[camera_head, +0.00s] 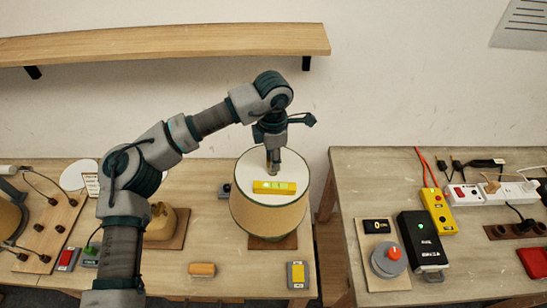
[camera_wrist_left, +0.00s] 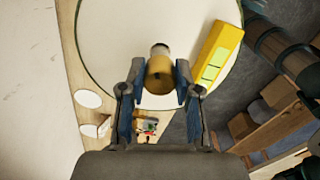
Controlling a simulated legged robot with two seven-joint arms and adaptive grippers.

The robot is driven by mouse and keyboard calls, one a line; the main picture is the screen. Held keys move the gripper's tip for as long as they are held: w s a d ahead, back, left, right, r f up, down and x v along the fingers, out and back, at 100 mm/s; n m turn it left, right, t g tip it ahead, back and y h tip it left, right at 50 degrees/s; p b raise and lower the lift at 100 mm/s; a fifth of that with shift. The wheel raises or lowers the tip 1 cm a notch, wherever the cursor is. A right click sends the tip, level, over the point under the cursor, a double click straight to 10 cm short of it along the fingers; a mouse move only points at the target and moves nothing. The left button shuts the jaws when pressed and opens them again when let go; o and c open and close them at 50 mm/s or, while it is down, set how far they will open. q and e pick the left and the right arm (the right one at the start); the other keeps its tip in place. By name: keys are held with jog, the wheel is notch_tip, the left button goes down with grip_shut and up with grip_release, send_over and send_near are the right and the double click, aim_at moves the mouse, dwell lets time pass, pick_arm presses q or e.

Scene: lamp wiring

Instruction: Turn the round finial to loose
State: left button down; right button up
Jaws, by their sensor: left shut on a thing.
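The round finial (camera_wrist_left: 159,72) is a small brass-coloured knob with a paler end, on top of the lampshade. The lampshade (camera_head: 268,218) is tan with a pale, flat top and stands on the left table. My left gripper (camera_head: 273,160) reaches down from above to the middle of the shade's top. In the left wrist view its two fingers (camera_wrist_left: 159,84) are on either side of the finial, shut on it. In the head view the gripper mostly hides the finial. My right gripper is not in view.
A yellow level (camera_head: 274,187) lies on the shade top close to the gripper; it also shows in the wrist view (camera_wrist_left: 215,58). A wooden shelf (camera_head: 160,44) is on the wall behind. The right table holds a dial (camera_head: 388,260), a black box (camera_head: 421,241) and a power strip (camera_head: 490,193).

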pick_arm(q)
jog(key=shift+f, duration=0.15)
jog(key=c, duration=0.8)
grip_release()
jog(key=shift+w, duration=0.15)
notch_tip(320, 180, up, 12)
jog(key=shift+w+f, duration=0.1)
